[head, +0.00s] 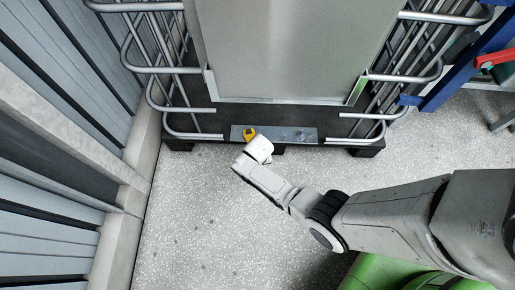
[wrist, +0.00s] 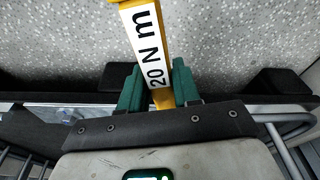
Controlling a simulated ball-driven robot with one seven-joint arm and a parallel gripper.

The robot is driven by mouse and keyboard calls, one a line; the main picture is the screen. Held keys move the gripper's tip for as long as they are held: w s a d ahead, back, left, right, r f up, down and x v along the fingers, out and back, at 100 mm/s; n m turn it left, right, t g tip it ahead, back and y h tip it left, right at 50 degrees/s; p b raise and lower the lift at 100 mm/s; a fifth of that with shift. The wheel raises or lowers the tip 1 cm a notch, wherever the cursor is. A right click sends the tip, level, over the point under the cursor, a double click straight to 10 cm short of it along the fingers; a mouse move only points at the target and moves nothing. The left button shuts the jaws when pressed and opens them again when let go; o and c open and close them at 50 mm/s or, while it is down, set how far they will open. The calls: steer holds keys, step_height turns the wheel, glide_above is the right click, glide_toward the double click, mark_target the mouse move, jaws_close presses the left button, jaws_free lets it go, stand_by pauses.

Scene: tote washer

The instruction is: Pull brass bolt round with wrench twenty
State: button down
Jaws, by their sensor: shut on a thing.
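A yellow wrench (wrist: 141,42) with a white label reading "20 N m" stands between the two green finger pads of my gripper (wrist: 158,88) in the wrist view. The pads close on its narrow yellow part from both sides. In the head view my gripper (head: 255,148) is at the near edge of a grey metal plate (head: 285,133), and the yellow wrench (head: 249,134) shows just beyond it, over the plate's left part. The fingers are hidden there by my wrist. I cannot make out the brass bolt in either view.
The plate lies on the dark base (head: 178,142) of a large grey washer panel (head: 285,50), with bent metal rails (head: 175,70) on both sides. A ribbed grey wall (head: 45,120) stands at left. A blue frame (head: 455,75) with a red handle (head: 495,59) is at right. Speckled floor (head: 200,215) is clear in front.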

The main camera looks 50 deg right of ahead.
steer(key=shift+w+a+m+b, duration=0.55)
steer(key=shift+w+a+m, duration=0.35)
steer(key=shift+a, duration=0.1)
steer(key=shift+s, duration=0.1)
steer(key=shift+s+d+n, duration=0.25)
steer(key=shift+n, duration=0.05)
stand_by(0.3)
